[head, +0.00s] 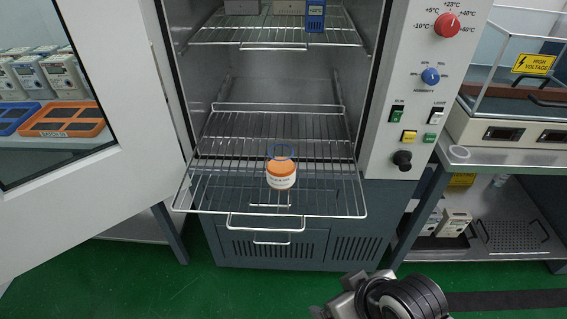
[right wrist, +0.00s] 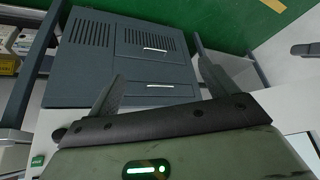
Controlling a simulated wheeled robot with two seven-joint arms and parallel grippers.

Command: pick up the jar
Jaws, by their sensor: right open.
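The jar (head: 281,174) is white with an orange lid and a label. It stands upright on the pulled-out wire rack (head: 330,196) of the open chamber in the head view. My right arm shows at the bottom of the head view, low and to the right of the rack, well apart from the jar. In the right wrist view my right gripper (right wrist: 160,88) has its two fingers spread wide with nothing between them, facing the grey lower cabinet. The jar is not in that view. My left gripper is not in view.
The chamber door (head: 110,185) stands open at the left. An upper rack (head: 270,36) holds a few items, one blue. A control panel (head: 415,90) with knobs and buttons is right of the chamber. A bench with a high-voltage box stands farther right. Green floor is clear in front.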

